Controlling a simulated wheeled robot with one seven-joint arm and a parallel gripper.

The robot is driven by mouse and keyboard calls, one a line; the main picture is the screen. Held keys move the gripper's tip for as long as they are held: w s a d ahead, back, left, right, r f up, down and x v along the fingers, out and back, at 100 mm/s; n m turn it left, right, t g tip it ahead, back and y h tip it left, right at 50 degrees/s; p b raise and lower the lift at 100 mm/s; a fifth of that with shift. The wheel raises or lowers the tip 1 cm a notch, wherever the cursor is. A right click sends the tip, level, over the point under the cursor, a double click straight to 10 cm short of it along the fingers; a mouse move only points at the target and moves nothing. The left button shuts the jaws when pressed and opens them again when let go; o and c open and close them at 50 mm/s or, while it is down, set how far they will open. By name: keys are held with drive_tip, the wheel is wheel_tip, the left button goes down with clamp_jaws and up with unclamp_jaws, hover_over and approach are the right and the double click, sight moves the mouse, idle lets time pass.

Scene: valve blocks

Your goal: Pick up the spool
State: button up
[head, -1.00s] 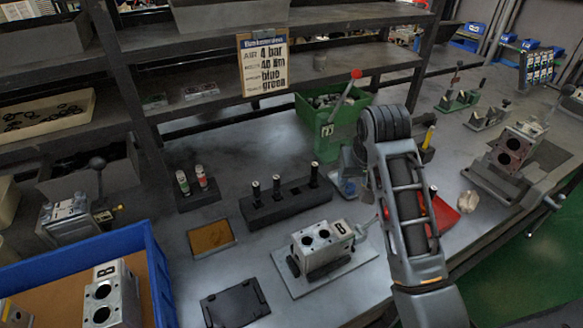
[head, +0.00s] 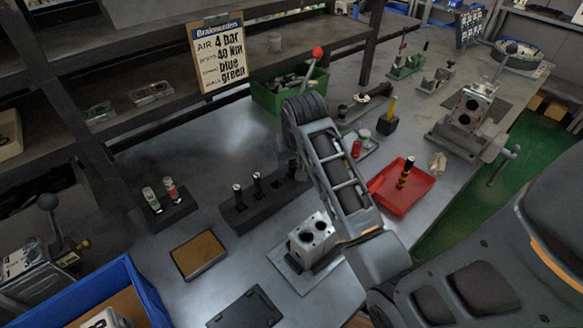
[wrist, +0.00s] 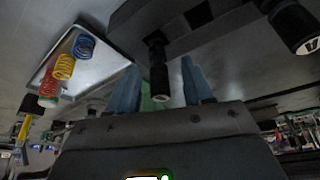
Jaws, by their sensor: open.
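Another dark spool-like piece (head: 405,172) stands in the red tray (head: 388,205). In the wrist view, my gripper (wrist: 159,65) is open, with blue fingers on either side of a black spool (wrist: 158,75). I cannot tell whether they touch it. A second spool (wrist: 292,25), with a white mark on its end, is at the upper right.
A valve block (head: 312,238) stands on a plate right of the rack. A green bin (head: 275,95) is behind. Coil springs (wrist: 64,66) lie in a tray in the wrist view. A blue crate (head: 140,290) is at the front left.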

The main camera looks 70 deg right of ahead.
drive_tip(key=shift+x, duration=0.85)
clamp_jaws()
